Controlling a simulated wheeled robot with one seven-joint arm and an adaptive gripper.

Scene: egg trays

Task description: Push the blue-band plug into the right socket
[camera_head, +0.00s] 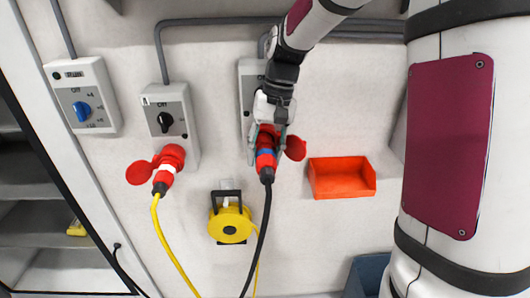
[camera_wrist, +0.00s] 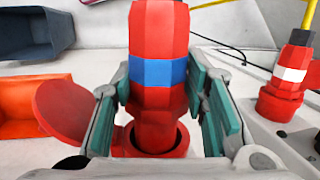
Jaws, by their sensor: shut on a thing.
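The blue-band plug (camera_head: 266,163) is red with a blue ring and a black cable hanging down. My gripper (camera_head: 267,150) is shut around it, with one finger on each side; the wrist view shows the plug (camera_wrist: 158,72) between the teal finger pads (camera_wrist: 160,88). The right socket (camera_wrist: 178,140) is a red ring around the plug's lower end, with a dark gap visible inside the rim. The plug's end is at or inside the socket mouth; how deep I cannot tell. The socket's round red lid (camera_head: 295,148) stands open at the right.
The left socket (camera_head: 174,153) holds a white-band plug (camera_head: 164,170) with a yellow cable. An orange bin (camera_head: 341,178) is on the wall at the right. A yellow cable reel (camera_head: 230,225) hangs below. A switch box (camera_head: 83,98) is at the far left.

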